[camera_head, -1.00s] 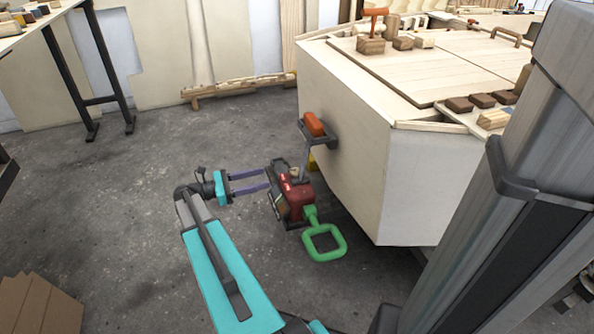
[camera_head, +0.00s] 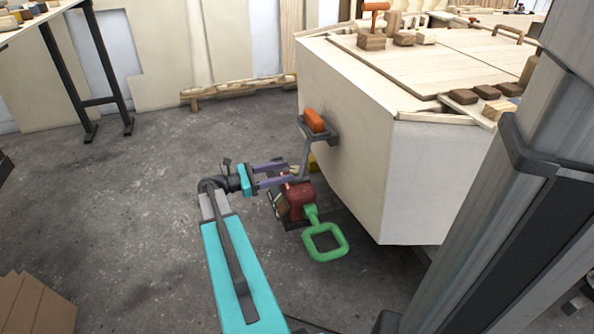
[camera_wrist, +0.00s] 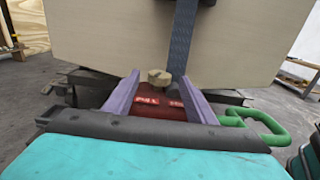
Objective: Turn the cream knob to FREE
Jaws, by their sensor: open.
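The cream knob (camera_wrist: 160,77) is a small pale round piece on the red housing (camera_wrist: 150,105), seen in the wrist view with partly covered white lettering in front of it. The red housing also shows in the head view (camera_head: 299,197), beside the plywood hull. My gripper (camera_head: 286,173) is open, its two purple fingers reaching over the housing. In the wrist view the fingers (camera_wrist: 157,78) stand to the left and right of the knob, with gaps visible. I cannot tell whether the knob lies between the tips in depth. The knob's pointer setting is not readable.
A green handle (camera_head: 325,242) sticks out from the housing's front. A grey post with an orange block (camera_head: 314,121) rises behind it, against the plywood hull (camera_head: 340,150). The grey floor (camera_head: 130,220) to the left is clear.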

